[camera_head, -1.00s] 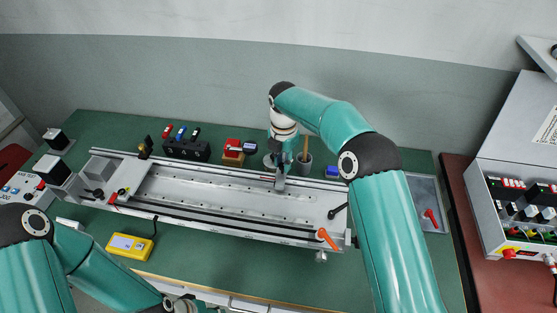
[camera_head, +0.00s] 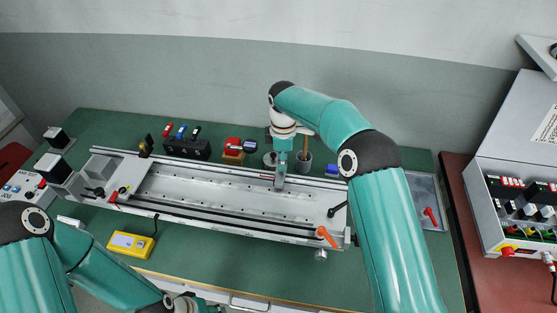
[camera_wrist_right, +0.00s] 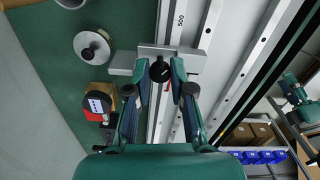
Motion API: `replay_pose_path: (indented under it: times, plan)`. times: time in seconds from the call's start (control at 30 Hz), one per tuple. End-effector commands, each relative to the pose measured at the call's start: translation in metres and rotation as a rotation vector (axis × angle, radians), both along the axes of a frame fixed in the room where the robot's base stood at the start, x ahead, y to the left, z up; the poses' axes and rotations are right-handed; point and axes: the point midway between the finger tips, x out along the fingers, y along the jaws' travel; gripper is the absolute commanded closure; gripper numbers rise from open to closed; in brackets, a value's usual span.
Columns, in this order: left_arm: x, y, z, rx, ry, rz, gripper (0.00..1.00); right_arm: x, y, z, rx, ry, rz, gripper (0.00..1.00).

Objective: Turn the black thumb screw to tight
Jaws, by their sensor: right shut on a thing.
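The black thumb screw (camera_wrist_right: 160,70) shows in the right wrist view, on a grey metal block (camera_wrist_right: 125,62) that sits across the rail by the scale mark 500. My right gripper (camera_wrist_right: 161,72) is shut on the screw, with one finger on each side of it. In the head view my right gripper (camera_head: 280,182) points down at the back rail of the long gantry (camera_head: 215,193). The screw is hidden there.
A dial gauge on a red and orange stand (camera_head: 233,151), a grey cup (camera_head: 303,163) and a black rack of tools (camera_head: 187,149) stand behind the gantry. A yellow device (camera_head: 130,245) lies in front. An orange lever (camera_head: 327,237) sits at the gantry's right end.

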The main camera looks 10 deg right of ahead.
Motion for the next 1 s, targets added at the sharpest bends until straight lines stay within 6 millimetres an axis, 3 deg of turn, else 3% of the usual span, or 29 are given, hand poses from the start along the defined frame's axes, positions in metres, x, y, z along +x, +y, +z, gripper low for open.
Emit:
replay_pose_path:
  times: [0.6,1.0]
  plan:
    - [0.0,0.0,-0.0041,0.0,0.0,0.0,0.6,0.0051,-0.0042,0.0044,0.001,-0.02,-0.586,1.0]
    - [0.0,0.0,-0.0063,0.0,0.0,0.0,0.6,0.0052,-0.0048,0.0052,0.004,-0.021,-0.871,1.0]
